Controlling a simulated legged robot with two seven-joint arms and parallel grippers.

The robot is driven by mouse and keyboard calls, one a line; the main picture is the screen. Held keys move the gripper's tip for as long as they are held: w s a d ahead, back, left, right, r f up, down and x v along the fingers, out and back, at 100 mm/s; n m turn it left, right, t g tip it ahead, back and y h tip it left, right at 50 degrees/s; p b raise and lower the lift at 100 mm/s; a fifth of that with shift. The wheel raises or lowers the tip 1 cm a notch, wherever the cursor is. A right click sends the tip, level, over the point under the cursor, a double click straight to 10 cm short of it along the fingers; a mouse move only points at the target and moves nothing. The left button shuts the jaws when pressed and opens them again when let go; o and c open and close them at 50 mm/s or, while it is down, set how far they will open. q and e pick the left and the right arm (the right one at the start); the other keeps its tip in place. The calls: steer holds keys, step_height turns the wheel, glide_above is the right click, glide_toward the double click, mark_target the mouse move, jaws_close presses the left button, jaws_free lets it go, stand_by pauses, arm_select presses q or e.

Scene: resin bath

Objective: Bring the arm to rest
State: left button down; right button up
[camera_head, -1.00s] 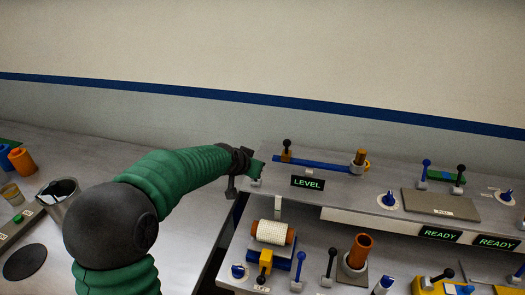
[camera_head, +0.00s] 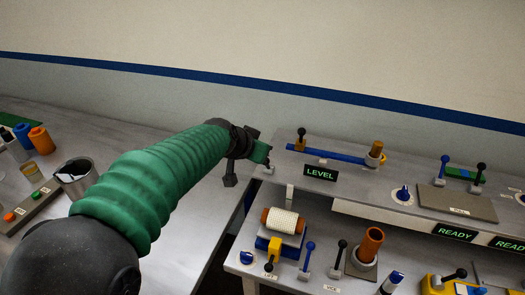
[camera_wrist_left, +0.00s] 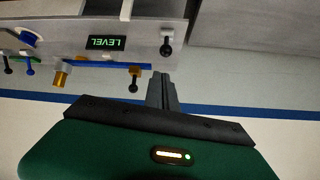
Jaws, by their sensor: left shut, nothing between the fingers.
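My left arm comes in from the lower left of the head view, with a dark elbow and a green ribbed forearm. My left gripper (camera_head: 265,157) is small there, by the left end of the raised grey shelf (camera_head: 300,192). It looks shut and empty. In the left wrist view the fingers (camera_wrist_left: 163,92) are together, pointing up past the shelf edge, with nothing between them. I cannot tell whether they touch the shelf. My right gripper is in neither view.
A LEVEL sign (camera_head: 321,174) and blue bar (camera_head: 325,154) are right of my gripper. A metal cup (camera_head: 73,172) and button box (camera_head: 32,207) are left. A gap separates the tables.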

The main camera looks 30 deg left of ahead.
arm_select(q)
steer(key=s+d+f+g, duration=0.1)
steer(key=s+d+f, duration=0.2)
steer(key=f, duration=0.2)
steer(key=s+d+f+g+h, duration=0.1)
steer(key=s+d+f, duration=0.2)
steer(key=d+f, duration=0.1)
steer(key=s+d+f+g, duration=0.2)
steer(key=s+d+f, duration=0.1)
steer(key=f, duration=0.3)
steer(key=shift+s+d+f+h, duration=0.3)
steer(key=shift+f, duration=0.1)
steer(key=s+d+f+g, duration=0.2)
steer(key=s+d+f, duration=0.2)
steer(key=s+f, duration=0.3)
steer(key=s, duration=0.3)
steer(key=shift+s+g, duration=0.15)
steer(key=shift+g, duration=0.25)
